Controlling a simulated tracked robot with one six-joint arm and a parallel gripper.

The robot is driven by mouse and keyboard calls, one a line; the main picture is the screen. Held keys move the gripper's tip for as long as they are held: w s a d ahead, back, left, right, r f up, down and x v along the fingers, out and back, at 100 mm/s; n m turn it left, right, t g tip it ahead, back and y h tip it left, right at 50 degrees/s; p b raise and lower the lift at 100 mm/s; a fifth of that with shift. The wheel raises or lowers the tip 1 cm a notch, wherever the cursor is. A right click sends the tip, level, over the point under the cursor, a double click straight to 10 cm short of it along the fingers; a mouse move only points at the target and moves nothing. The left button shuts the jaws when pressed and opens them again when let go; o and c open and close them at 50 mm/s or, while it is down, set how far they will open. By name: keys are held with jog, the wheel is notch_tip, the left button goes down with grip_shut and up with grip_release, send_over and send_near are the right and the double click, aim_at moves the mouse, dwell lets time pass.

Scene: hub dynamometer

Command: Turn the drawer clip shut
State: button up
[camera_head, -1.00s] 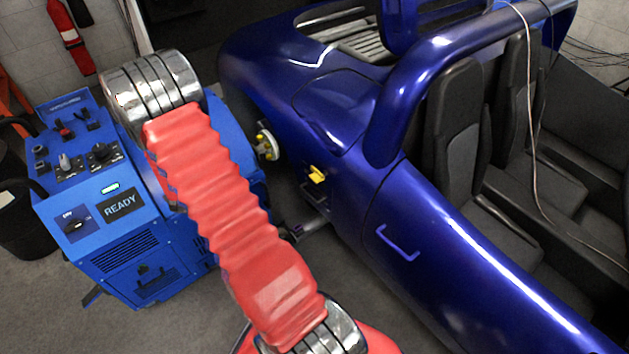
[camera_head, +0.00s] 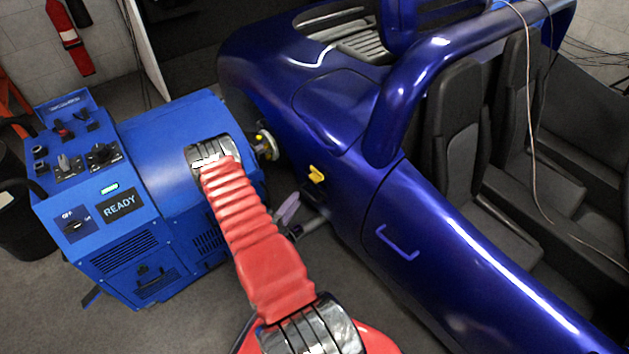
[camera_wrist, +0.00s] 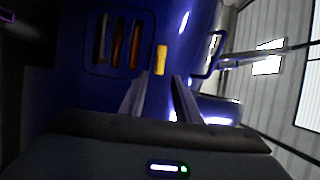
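A small yellow clip (camera_head: 317,174) sits on the side of the dark blue car body (camera_head: 440,240) in the head view. In the wrist view the yellow clip (camera_wrist: 161,59) stands upright as a narrow bar, just beyond and between my fingertips. It is beside a dark outlined panel with several slots (camera_wrist: 117,45). My gripper (camera_wrist: 161,76) has its two fingers apart with nothing between them; no contact with the clip shows. In the head view part of my gripper (camera_head: 287,208) shows to the lower left of the clip, mostly hidden behind my red-sleeved arm.
A blue dynamometer cabinet (camera_head: 150,180) with a READY display stands left of the car, with a hub (camera_head: 266,144) between them. A bracket-shaped handle (camera_head: 397,244) is on the car side, right of the clip. Grey floor is open at lower left.

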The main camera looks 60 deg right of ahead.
aim_at(315, 178)
jog(key=shift+s+a+f, duration=0.1)
jog(key=shift+s+f, duration=0.1)
jog(key=shift+s, duration=0.35)
jog(key=d, duration=0.9)
jog(key=s+d, duration=0.1)
jog(key=d, duration=0.3)
jog(key=shift+d, duration=0.4)
jog(key=shift+c, duration=0.2)
jog(key=shift+a, duration=0.1)
grip_shut()
